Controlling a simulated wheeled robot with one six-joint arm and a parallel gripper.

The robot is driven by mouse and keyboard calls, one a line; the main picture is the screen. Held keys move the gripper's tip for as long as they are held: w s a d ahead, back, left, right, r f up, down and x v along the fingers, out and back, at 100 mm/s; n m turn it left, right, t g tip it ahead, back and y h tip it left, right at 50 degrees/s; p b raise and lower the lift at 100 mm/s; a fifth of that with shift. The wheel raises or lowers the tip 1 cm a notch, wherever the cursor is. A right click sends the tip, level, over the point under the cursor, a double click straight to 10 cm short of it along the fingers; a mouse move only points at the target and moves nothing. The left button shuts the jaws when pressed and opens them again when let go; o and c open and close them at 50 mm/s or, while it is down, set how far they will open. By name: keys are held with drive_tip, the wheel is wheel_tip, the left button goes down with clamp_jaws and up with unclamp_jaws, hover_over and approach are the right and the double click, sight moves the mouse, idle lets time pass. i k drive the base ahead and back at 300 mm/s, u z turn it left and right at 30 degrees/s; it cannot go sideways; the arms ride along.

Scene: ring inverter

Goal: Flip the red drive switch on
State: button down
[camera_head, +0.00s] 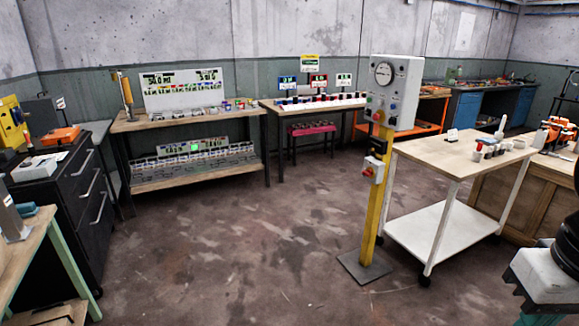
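A grey control box (398,92) with a round dial stands on a yellow post (373,215) in the middle right of the room. Small coloured buttons or knobs are on its front, including a red one (378,116). Lower on the post is a small box with a red and yellow rotary switch (369,171). No label is readable, so I cannot tell which is the drive switch or its position. A white and black part of my arm (540,275) shows at the lower right, away from the post. My gripper's fingers are not visible.
A wheeled wooden-top cart (430,165) stands just right of the post. The post has a flat base plate (365,267) on the floor. Open floor (240,235) lies in front and to the left. Workbenches line the back wall, and a black drawer cabinet (70,205) stands left.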

sight(369, 172)
drive_tip(key=u, duration=0.65)
drive_tip(key=i, duration=0.9)
drive_tip(key=u, duration=0.3)
drive_tip(key=i, duration=1.15)
drive_tip(key=z, duration=0.8)
drive_tip(key=i, duration=0.7)
drive_tip(key=z, duration=1.2)
drive_tip(key=i, duration=0.3)
drive_tip(key=z, duration=0.25)
